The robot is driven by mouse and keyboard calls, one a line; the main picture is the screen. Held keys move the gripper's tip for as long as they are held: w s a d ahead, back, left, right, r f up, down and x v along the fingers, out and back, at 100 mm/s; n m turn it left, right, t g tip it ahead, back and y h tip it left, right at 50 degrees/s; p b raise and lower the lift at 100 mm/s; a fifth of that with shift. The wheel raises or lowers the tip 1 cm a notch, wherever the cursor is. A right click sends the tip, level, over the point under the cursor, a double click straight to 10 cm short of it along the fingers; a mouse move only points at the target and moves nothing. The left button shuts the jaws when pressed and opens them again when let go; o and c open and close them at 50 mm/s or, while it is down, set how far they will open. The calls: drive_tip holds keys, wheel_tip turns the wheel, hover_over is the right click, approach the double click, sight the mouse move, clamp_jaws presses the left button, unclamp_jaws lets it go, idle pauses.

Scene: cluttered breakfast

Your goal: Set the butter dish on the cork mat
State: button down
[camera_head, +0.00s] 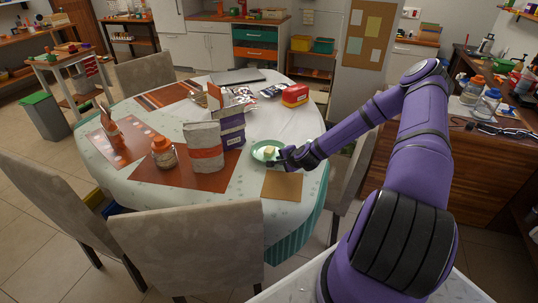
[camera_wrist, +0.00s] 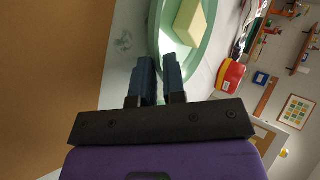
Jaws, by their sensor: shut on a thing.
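The butter dish (camera_head: 258,154) is a round green dish with a yellow block of butter (camera_head: 269,150) in it. It is over the white table, just beyond the cork mat (camera_head: 283,186). I cannot tell whether it touches the table. My gripper (camera_head: 280,159) is shut on the dish's near rim. In the wrist view, the fingers (camera_wrist: 159,66) pinch the green rim of the dish (camera_wrist: 157,40), with the butter (camera_wrist: 190,24) beyond. The tan cork mat (camera_wrist: 45,75) fills the left of the wrist view, and its visible surface is bare.
A jar (camera_head: 164,154) and a bottle (camera_head: 112,131) are farther left. A red-and-yellow box (camera_head: 295,95) lies behind. Chairs surround the table.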

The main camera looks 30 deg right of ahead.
drive_tip(key=shift+r, duration=1.75)
drive_tip(key=shift+s, duration=0.1)
idle(0.3)
